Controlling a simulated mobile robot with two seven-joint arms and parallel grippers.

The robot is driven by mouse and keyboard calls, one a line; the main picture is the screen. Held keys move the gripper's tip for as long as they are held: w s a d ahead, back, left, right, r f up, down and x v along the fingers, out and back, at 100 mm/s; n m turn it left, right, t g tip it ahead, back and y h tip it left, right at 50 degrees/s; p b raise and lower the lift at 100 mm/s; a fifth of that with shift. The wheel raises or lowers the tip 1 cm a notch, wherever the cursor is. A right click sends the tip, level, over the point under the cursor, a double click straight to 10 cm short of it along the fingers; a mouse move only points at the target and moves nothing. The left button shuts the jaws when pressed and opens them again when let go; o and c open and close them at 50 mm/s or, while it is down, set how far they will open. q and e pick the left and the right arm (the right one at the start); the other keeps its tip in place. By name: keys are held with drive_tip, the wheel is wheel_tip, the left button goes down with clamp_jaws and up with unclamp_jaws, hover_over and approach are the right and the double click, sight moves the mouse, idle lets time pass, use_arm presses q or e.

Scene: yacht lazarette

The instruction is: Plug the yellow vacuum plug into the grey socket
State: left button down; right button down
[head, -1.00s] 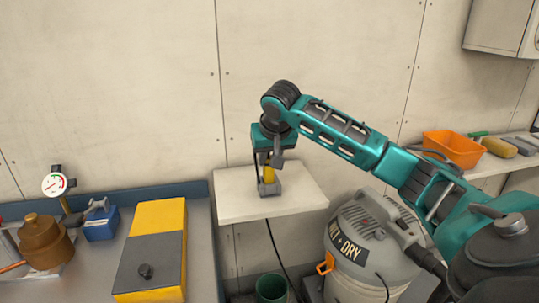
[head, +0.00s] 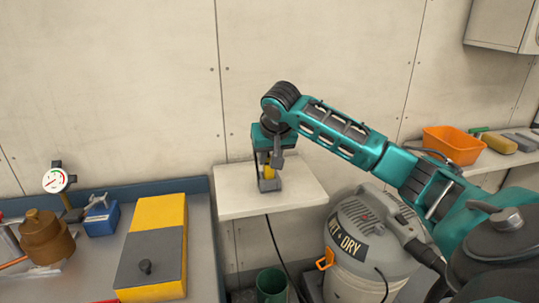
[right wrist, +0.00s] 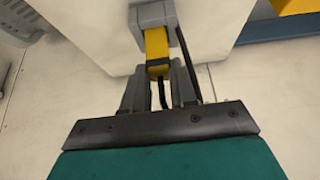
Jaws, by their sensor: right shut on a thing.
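The yellow vacuum plug (head: 270,172) is held upright below my right gripper (head: 269,160), over the white shelf. In the right wrist view, the fingers of my right gripper (right wrist: 160,72) are shut on the dark back end of the yellow plug (right wrist: 156,44), where a black cord comes out. The grey socket (head: 269,186) stands on the shelf under the plug. In the right wrist view, the plug's front end meets the grey socket (right wrist: 151,14) with no gap showing. How deep it sits is hidden. My left gripper is not in view.
The white shelf (head: 235,200) is otherwise clear. A wet and dry vacuum (head: 365,240) stands at lower right and a green bin (head: 271,284) below the shelf. A yellow and grey box (head: 150,255) is on the left bench. An orange bin (head: 453,144) is at right.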

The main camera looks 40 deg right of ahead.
idle(0.3)
drive_tip(key=c, duration=0.8)
unclamp_jaws()
drive_tip(key=v, duration=1.3)
drive_tip(key=shift+f, duration=0.1)
